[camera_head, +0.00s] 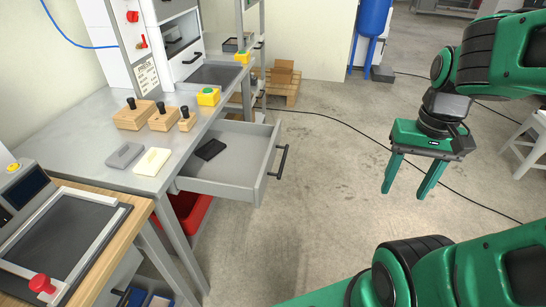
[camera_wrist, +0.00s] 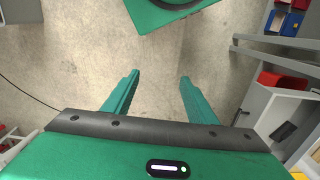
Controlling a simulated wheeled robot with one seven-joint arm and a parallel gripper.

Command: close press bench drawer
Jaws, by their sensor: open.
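The press bench drawer (camera_head: 225,172) is a grey drawer pulled well out from under the bench top in the head view. A dark flat block (camera_head: 211,149) lies inside it. Its dark bar handle (camera_head: 278,162) is on the front panel, facing right. My gripper (camera_head: 405,192) is open and empty, hanging fingers down over the floor to the right of the drawer, well apart from the handle. In the wrist view my gripper (camera_wrist: 158,82) shows two green fingers spread over bare floor. A grey drawer-like box with a dark handle (camera_wrist: 241,117) shows at the right edge there.
The press bench (camera_head: 100,130) carries wooden blocks with black knobs (camera_head: 133,114), a grey block (camera_head: 124,155) and a white block (camera_head: 153,161). A red bin (camera_head: 190,212) sits below the drawer. A wooden-topped table (camera_head: 137,208) stands front left. Floor between drawer and gripper is clear except a cable.

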